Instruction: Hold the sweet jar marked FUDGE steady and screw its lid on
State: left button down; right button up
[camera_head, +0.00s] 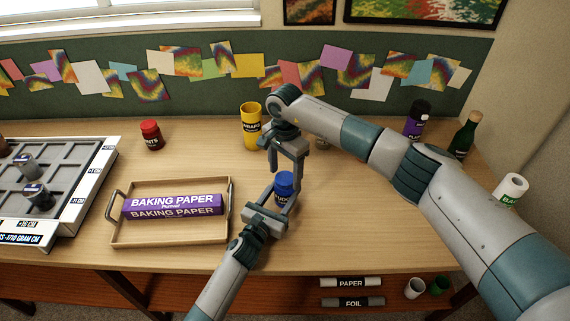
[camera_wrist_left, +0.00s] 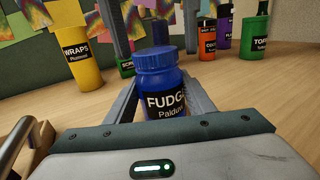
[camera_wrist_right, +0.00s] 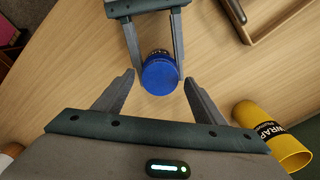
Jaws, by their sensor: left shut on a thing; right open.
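The blue FUDGE jar (camera_head: 284,190) stands upright on the table, its label facing the left wrist view (camera_wrist_left: 163,103). A blue lid (camera_wrist_left: 156,58) sits level on top of it; I cannot tell how tightly. In the right wrist view the lid (camera_wrist_right: 160,76) shows from above as a disc. My left gripper (camera_head: 282,198) is shut on the jar from the near side, one finger on each flank. My right gripper (camera_head: 285,168) points down above the jar. Its fingers are open on either side of the lid, with gaps showing in the right wrist view.
A yellow WRAPS canister (camera_head: 250,128) stands behind and left of the jar. A tray (camera_head: 170,241) with a purple baking paper box (camera_head: 172,206) lies to the left. A red-lidded jar (camera_head: 152,136), a purple bottle (camera_head: 417,120) and a green bottle (camera_head: 464,136) stand farther off.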

jog(key=shift+f, duration=0.35)
jog(key=shift+c, duration=0.3)
jog(key=c, duration=1)
jog(key=shift+c, duration=0.2)
jog(key=m, duration=1.7)
jog(key=shift+m, duration=0.3)
jog(key=m, duration=0.6)
jog(key=shift+m, duration=0.4)
jog(key=o, duration=1.2)
